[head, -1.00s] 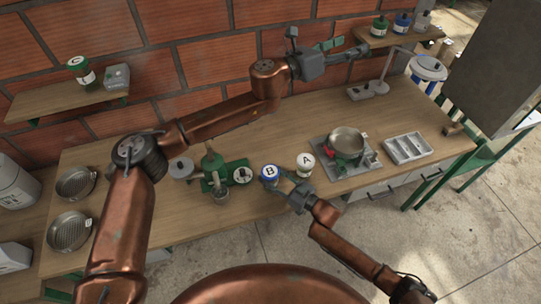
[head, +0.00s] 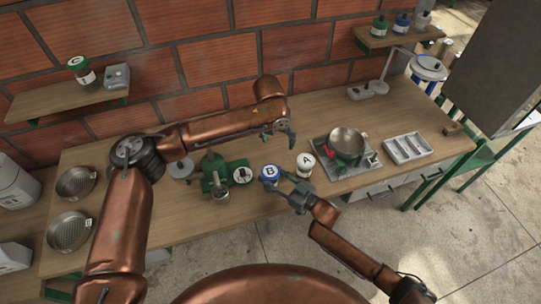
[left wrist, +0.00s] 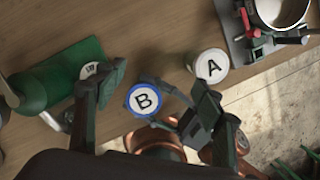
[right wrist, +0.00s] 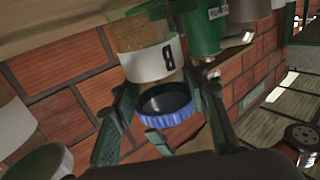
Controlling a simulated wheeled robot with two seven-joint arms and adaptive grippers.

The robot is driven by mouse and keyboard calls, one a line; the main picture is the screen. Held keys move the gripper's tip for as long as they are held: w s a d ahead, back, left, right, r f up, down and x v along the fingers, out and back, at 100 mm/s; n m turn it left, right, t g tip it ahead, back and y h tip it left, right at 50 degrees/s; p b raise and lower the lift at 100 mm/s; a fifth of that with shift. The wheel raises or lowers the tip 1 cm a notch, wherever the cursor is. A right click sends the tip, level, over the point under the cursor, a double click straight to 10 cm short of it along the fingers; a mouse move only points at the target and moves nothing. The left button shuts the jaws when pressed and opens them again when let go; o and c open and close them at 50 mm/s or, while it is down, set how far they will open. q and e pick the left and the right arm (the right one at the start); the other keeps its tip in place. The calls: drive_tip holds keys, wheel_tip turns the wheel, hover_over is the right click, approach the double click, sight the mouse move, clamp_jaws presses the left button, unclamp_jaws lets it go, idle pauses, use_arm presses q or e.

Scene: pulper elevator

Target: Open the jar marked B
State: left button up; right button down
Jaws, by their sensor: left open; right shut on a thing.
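Jar B (head: 270,173), with a blue-rimmed lid lettered B, stands upright near the table's front edge. My left gripper (head: 279,131) is open and empty, above and behind the jar, pointing down. In the left wrist view the lid (left wrist: 144,101) shows between its spread fingers.
Jar A (head: 305,161) stands close to the right of jar B. The green machine (head: 234,173) is to the left. A metal pan (head: 347,141) on a grey base and a grey divided tray (head: 408,148) are further right. Shelves hang at the back.

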use_arm(q)
drive_tip(key=m+g+y, duration=0.1)
drive_tip(key=g, duration=0.1)
hover_over(270, 171)
wheel_tip(270, 171, down, 2)
drive_tip(key=shift+f, duration=3.85)
drive_tip(key=shift+c, duration=0.4)
